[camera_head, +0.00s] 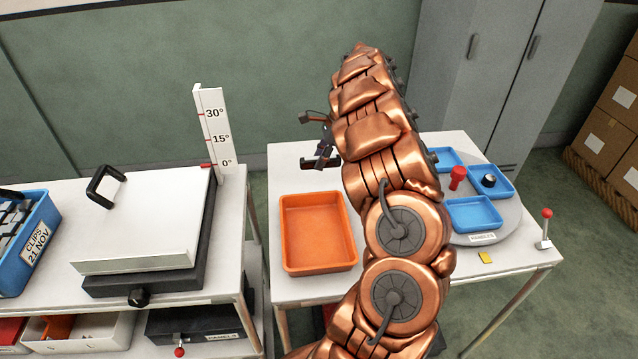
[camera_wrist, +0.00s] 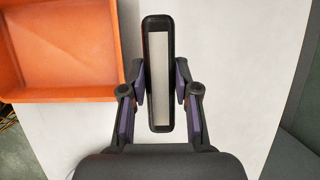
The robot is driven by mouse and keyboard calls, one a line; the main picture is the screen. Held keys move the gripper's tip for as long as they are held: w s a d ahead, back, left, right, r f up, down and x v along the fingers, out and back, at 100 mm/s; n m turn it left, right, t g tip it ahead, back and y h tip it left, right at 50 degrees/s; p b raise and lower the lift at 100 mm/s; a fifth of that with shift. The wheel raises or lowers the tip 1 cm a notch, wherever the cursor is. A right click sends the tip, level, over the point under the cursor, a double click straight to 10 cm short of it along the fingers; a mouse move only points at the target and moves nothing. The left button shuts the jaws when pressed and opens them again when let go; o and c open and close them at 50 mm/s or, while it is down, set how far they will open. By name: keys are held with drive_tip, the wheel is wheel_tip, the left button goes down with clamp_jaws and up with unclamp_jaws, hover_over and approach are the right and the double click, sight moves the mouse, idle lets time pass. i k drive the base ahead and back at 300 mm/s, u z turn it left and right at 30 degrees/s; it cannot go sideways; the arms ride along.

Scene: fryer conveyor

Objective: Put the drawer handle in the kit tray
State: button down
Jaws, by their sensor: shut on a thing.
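The drawer handle (camera_wrist: 158,75), a long black bar with a pale strip along its middle, is between the two fingers of my gripper (camera_wrist: 159,92) in the wrist view. The gripper is shut on it. In the head view my gripper (camera_head: 322,150) is partly hidden beside my copper arm, above the back left of the right-hand table. An empty orange tray (camera_head: 318,240), which looks like the kit tray, lies in front of it on that table. The tray also shows at the upper left in the wrist view (camera_wrist: 62,50), to the left of the handle and apart from it.
A round turntable (camera_head: 500,232) with several blue trays (camera_head: 472,213) stands at the right, beside a red-knobbed lever (camera_head: 546,228). On the left table are a white-lidded press (camera_head: 140,230), an angle gauge (camera_head: 213,130) and a blue clip bin (camera_head: 40,235). My arm hides the table's middle.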

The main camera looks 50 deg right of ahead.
sight(313, 221)
drive_tip(key=k, duration=1)
drive_tip(key=u, duration=2.65)
drive_tip(key=k, duration=1.05)
drive_tip(key=z, duration=1.65)
drive_tip(key=i, duration=0.5)
drive_tip(key=u, duration=0.1)
